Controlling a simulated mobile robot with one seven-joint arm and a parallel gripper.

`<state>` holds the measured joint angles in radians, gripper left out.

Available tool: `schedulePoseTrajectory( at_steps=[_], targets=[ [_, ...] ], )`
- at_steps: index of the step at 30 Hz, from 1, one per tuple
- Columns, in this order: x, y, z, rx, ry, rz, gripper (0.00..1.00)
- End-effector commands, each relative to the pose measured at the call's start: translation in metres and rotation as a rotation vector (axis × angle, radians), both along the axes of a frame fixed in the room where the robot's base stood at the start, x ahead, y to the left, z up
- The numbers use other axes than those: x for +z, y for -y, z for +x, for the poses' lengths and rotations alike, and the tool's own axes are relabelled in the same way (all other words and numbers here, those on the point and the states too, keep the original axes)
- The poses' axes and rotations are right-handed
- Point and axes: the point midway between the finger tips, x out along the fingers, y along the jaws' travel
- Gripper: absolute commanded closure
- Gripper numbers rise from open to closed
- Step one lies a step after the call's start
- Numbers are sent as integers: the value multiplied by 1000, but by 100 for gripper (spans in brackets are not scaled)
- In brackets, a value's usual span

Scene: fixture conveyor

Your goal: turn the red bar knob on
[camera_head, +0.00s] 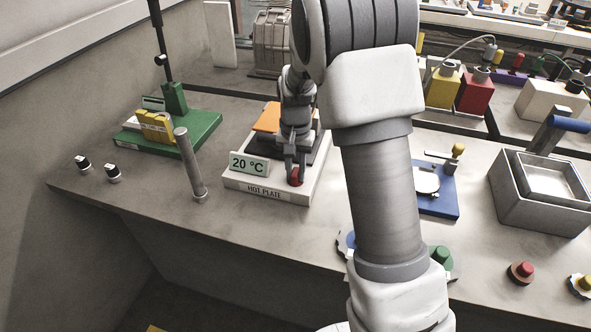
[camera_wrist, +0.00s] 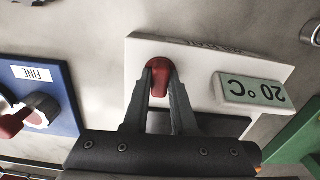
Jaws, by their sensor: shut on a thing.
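The red bar knob (camera_head: 295,176) is on the front of the white hot plate (camera_head: 233,181), right of its display (camera_head: 249,165) reading "20 °C". In the wrist view the knob (camera_wrist: 160,76) shows between the fingertips, its bar running roughly along the fingers. My gripper (camera_head: 295,168) reaches down over the hot plate and is shut on the knob, a finger on each side (camera_wrist: 160,84). The fingers hide parts of the knob's sides. An orange pad and a dark plate lie on the hot plate behind my gripper.
A grey post (camera_head: 190,165) stands left of the hot plate, with a green stand base (camera_head: 200,130) behind it. A blue device (camera_head: 440,200) is to the right. Bare bench lies in front of the hot plate.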

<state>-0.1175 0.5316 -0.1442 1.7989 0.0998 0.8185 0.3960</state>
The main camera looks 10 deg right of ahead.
Motion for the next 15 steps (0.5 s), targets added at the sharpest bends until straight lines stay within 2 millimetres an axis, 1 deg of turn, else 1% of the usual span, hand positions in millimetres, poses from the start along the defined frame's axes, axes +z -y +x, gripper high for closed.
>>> schedulePoseTrajectory(
  at_steps=[14,15],
  targets=[
    [0,0,0,-17,2,0,100],
    [0,0,0,-17,2,0,73]
  ],
)
